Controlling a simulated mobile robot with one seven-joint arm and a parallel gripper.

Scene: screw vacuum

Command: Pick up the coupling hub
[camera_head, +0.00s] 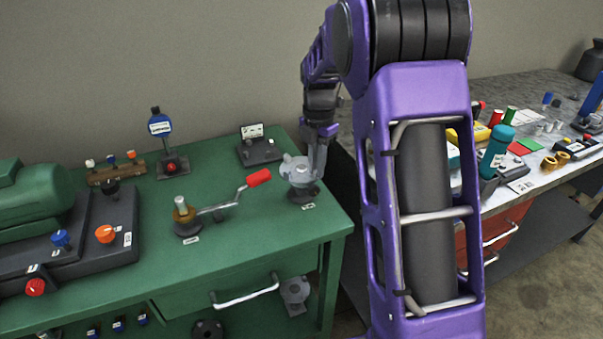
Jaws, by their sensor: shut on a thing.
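The coupling hub appears to be the light grey lobed metal part (294,169) at the right end of the green bench. It sits on or just above a round dark base (302,192) with a small label in front; I cannot tell whether the two touch. My gripper (314,168) comes down from above at the hub's right side and is shut on it. The fingertips are small and partly hidden against the hub. A similar grey part (294,290) shows lower down, under the bench top.
A crank with a red handle (259,178) stands left of the hub, close by. A dark block with a display (260,145) and a blue gauge (160,124) are behind. A cluttered grey table (500,89) stands right. Bare green top lies in front.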

